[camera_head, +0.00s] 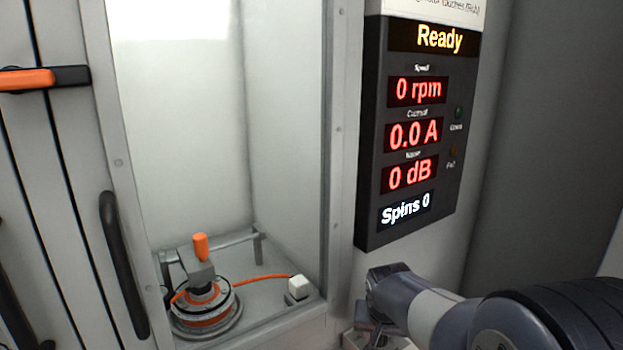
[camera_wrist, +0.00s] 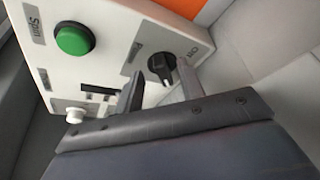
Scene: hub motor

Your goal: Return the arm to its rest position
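My gripper (camera_wrist: 161,76) shows in the wrist view with its two fingers apart. A black rotary knob (camera_wrist: 161,66), with ON printed beside it, appears between the fingertips. Whether the fingers touch it is unclear. The knob sits on a pale control box (camera_wrist: 111,42), which also carries a round green button (camera_wrist: 74,40) labelled Spin. In the head view my arm reaches in from the lower right, and my gripper (camera_head: 374,304) is low over the control box (camera_head: 354,340). The arm hides most of that box.
A clear-walled cabinet (camera_head: 333,150) holds the hub motor (camera_head: 207,312) with an orange-handled clamp (camera_head: 201,247). A display panel (camera_head: 372,190) above my gripper reads Ready, 0 rpm and Spins 0. A white knob (camera_wrist: 75,115) stands at the box's lower left.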

